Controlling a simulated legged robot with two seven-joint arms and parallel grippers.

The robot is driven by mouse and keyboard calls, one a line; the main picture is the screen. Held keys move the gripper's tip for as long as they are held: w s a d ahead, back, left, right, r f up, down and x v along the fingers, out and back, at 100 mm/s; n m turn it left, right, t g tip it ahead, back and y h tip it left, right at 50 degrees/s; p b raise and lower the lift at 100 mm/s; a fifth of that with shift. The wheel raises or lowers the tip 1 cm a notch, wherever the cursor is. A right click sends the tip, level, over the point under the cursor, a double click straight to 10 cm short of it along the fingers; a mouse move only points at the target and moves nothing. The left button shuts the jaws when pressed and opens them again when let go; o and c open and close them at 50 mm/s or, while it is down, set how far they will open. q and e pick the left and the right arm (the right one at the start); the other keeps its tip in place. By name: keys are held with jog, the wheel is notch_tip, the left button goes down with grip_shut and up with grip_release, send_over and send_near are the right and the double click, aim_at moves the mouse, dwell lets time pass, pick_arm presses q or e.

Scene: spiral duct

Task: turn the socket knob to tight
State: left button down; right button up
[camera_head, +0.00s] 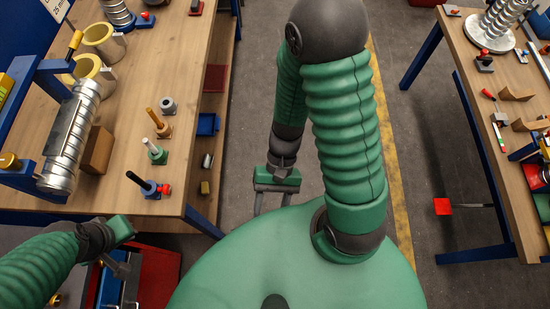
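I cannot tell for sure which part is the socket knob. A silver spiral duct (70,135) lies in a blue frame (42,78) on the left workbench, with a brass knob (10,160) at the frame's near end and an orange-yellow handle (74,43) at its far end. My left gripper (114,266) is low at the left, off the bench's front edge and apart from the duct; its fingers are too unclear to judge. My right gripper (272,200) points down over the floor right of the bench, open and empty, its two fingers apart.
Small tools with black (138,180), white (152,146) and brown (155,118) handles stand near the bench's right edge. A brown block (97,150) sits beside the duct. Cream rings (103,40) stand behind. A red bin (155,273) is below. Another bench (485,75) stands right.

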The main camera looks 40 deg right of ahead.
jog(key=w+d+r+n+t+h, duration=0.1)
jog(key=w+d+n+h, duration=0.1)
jog(key=w+d+h, duration=0.1)
jog(key=shift+w+d+n+t+h, duration=0.3)
jog(key=shift+w+d+t, duration=0.1)
jog(key=shift+d, duration=0.4)
